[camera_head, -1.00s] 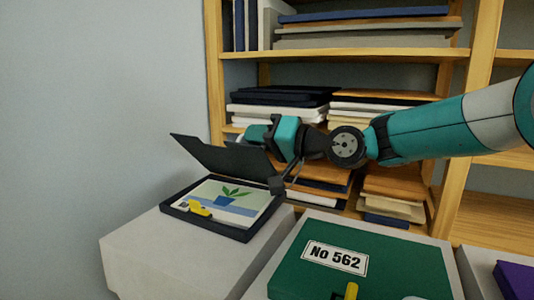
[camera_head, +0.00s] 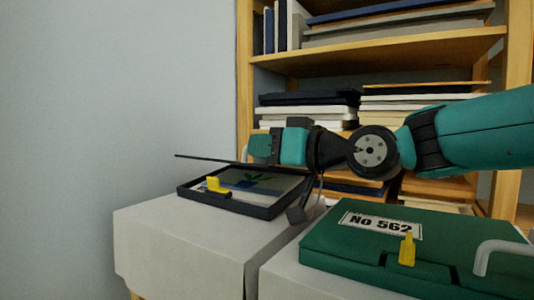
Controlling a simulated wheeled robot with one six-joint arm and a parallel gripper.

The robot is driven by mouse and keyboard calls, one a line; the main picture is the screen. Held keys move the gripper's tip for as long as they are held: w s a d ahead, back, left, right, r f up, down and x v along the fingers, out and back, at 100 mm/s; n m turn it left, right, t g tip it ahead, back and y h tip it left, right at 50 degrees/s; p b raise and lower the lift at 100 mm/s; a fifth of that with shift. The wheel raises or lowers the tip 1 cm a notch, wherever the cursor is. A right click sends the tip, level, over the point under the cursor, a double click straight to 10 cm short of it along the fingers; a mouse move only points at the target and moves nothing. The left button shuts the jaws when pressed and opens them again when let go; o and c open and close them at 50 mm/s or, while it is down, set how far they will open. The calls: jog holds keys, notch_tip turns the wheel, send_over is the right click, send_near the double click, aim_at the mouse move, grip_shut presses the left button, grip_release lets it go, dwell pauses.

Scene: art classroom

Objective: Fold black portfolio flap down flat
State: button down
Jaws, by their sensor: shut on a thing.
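The black portfolio (camera_head: 228,208) lies open on a white-covered table. My gripper (camera_head: 257,150) is at the flap's far side and is shut on the flap. Its fingertips and the exact grip are mostly hidden.
A green case labelled "No 562" (camera_head: 330,240) with a yellow latch (camera_head: 407,249) stands on a second white-covered table at the right. A wooden shelf (camera_head: 380,52) with stacked boards and folders is close behind. A bare wall (camera_head: 90,90) is at the left.

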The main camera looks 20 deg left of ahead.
dwell(0.4)
jog(key=c, duration=1.2)
grip_release()
notch_tip(320, 180, up, 20)
jog(key=p, duration=0.6)
